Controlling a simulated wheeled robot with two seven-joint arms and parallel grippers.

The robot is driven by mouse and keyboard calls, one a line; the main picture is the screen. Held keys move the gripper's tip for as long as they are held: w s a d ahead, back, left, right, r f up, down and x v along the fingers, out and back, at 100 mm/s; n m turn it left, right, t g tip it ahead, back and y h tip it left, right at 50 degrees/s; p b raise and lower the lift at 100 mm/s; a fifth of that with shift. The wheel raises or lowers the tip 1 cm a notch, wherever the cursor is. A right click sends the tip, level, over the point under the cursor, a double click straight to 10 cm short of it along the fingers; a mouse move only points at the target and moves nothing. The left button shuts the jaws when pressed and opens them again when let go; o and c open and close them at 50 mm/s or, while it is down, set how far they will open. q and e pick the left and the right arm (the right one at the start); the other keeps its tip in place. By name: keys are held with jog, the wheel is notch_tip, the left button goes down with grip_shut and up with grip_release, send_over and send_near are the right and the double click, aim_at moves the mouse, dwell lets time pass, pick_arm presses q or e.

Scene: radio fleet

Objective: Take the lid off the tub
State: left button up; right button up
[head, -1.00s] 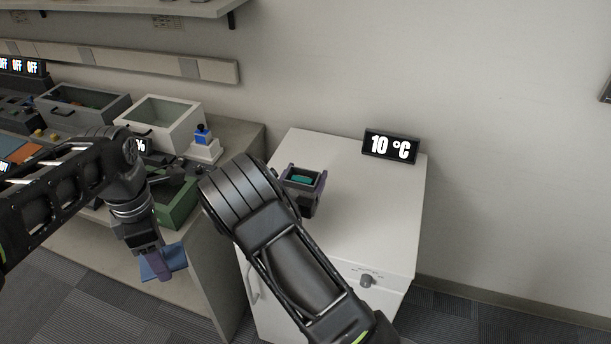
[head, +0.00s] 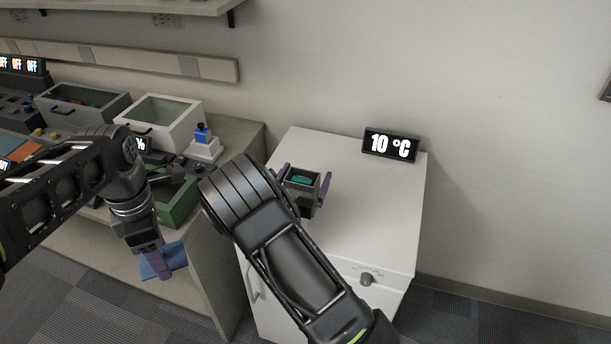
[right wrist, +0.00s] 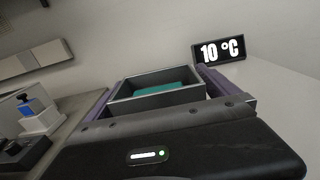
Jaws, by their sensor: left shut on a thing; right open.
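The tub (head: 303,190) is a small grey open-topped box with teal contents. It stands upright on the white cabinet, and it also shows in the right wrist view (right wrist: 155,103). My right gripper (head: 304,180) is open, with one purple finger on each side of the tub; gaps show between the fingers and its walls. My left gripper (head: 162,270) is shut on a flat blue lid (head: 177,257), held low in front of the left counter and away from the tub. The gripper hides part of the lid.
The white cabinet (head: 375,215) has clear top space right of the tub. A 10 °C display (head: 390,145) stands at its back.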

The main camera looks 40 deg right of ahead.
pick_arm(q)
jog(key=shift+r, duration=0.1)
pick_arm(e)
jog(key=shift+a+r, duration=0.1)
jog(key=shift+r, duration=0.05)
pick_arm(q)
notch_tip(320, 180, down, 2)
jog(key=shift+f+b, duration=0.2)
jog(key=shift+b, duration=1)
pick_arm(e)
jog(key=v, duration=1.2)
